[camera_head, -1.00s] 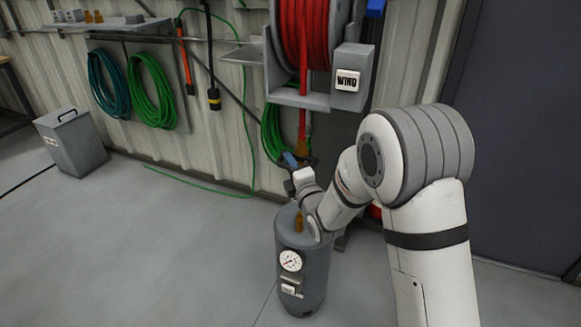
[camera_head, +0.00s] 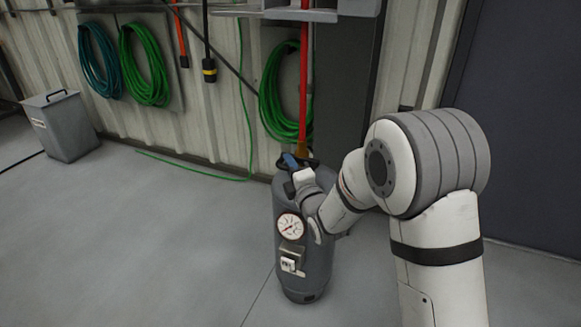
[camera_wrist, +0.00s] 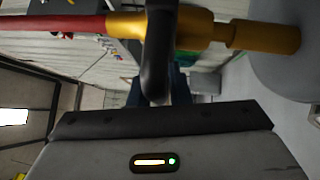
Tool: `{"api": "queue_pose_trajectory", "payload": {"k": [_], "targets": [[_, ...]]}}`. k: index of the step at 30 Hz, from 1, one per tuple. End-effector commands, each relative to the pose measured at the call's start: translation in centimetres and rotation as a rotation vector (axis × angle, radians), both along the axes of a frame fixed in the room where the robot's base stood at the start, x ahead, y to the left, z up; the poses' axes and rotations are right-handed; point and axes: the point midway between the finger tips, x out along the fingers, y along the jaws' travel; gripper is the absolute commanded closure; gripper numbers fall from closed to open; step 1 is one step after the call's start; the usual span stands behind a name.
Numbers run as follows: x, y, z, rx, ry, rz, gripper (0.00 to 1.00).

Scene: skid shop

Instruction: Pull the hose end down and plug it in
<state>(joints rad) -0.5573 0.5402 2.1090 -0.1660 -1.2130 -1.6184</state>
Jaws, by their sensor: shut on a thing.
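The red hose (camera_head: 304,85) hangs straight down to a brass hose end (camera_wrist: 165,24). My gripper (camera_head: 292,164) is shut on the hose end just above the grey tank (camera_head: 304,262). In the wrist view a dark finger (camera_wrist: 160,55) crosses the brass coupling, with the red hose to the left. A narrower brass fitting (camera_wrist: 265,38) lies in line with the coupling and reaches the tank's grey surface (camera_wrist: 288,72). The two brass parts appear to meet or overlap; I cannot tell whether they are locked. In the head view my arm hides the tank's port.
The tank has a gauge (camera_head: 290,226) on its front. A coiled green hose (camera_head: 283,95) hangs behind it, and another green coil (camera_head: 144,66) hangs further left. A grey bin (camera_head: 64,128) stands at left. The floor left of the tank is clear.

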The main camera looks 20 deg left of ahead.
Motion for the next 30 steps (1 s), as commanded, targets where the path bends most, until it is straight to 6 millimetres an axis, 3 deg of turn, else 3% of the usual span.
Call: {"api": "queue_pose_trajectory", "payload": {"k": [1,3,15,16,22,30], "targets": [[-0.21,0.25,-1.06,-0.001,0.003,0.008,1.0],[-0.21,0.25,-1.29,-0.001,0.003,0.008,1.0],[-0.21,0.3,-1.18,-0.001,0.001,0.009,1.0],[-0.21,0.3,-1.18,-0.001,0.001,0.009,0.82],[-0.13,0.18,-1.15,0.0,0.001,0.006,0.65],[-0.16,0.02,-1.1,0.0,-0.001,0.003,0.64]]}}
